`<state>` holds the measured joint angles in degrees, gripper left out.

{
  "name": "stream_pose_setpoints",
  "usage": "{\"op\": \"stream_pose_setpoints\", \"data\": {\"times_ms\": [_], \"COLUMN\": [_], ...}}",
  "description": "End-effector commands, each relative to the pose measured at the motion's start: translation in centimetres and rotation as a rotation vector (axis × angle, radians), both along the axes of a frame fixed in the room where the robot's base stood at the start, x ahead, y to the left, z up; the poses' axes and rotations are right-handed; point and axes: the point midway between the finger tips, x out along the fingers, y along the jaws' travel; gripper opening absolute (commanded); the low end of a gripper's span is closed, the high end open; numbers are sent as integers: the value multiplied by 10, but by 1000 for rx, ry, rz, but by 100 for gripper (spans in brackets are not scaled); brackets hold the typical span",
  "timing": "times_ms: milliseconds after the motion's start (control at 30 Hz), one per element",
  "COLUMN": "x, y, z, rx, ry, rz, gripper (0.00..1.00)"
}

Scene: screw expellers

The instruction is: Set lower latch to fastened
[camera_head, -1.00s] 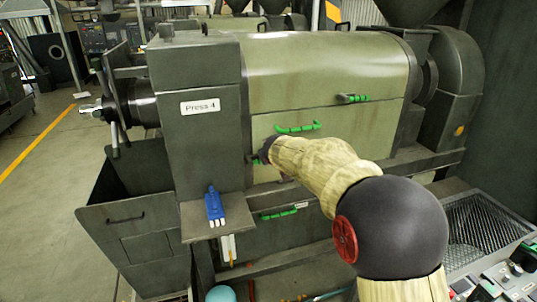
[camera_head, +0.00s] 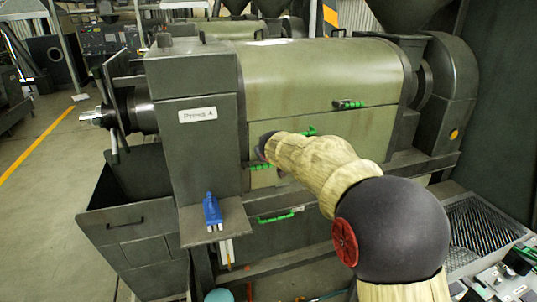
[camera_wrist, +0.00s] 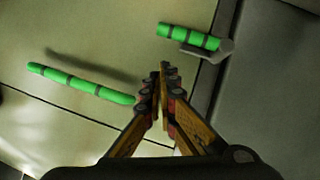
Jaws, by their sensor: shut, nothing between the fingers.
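The lower latch (camera_head: 260,167) is a short green grip at the left edge of the pale green door, beside the dark front housing. It lies roughly level in the head view. In the wrist view the latch (camera_wrist: 190,37) shows with its grey pivot piece near the door's edge. My gripper (camera_wrist: 164,68) is shut and empty, its tips between this latch and the longer green door handle (camera_wrist: 80,83), apparently touching neither. In the head view my gripper is just above the latch, mostly hidden by my arm, which also covers most of the door handle (camera_head: 312,131).
Another green latch (camera_head: 350,104) sits higher on the right of the press. A lower green handle (camera_head: 276,216) is below the door. A blue object (camera_head: 212,209) stands on a small ledge at the left. The dark front housing (camera_head: 200,140) borders the door.

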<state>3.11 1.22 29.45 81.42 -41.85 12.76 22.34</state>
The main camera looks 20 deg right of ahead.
Motion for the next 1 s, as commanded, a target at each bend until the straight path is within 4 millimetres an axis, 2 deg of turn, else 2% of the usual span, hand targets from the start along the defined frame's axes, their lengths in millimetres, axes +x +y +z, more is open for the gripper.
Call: {"op": "stream_pose_setpoints", "data": {"times_ms": [33, 200, 500, 1000], "x": [-12, -41, -77, -83], "y": [0, 0, 1, 1], "z": [9, 27, 49, 51], "rx": [0, 0, 0, 0], "ry": [-1, 0, 1, 3], "rz": [-1, -2, -2, -1], "gripper": [0, 0, 0, 0]}}
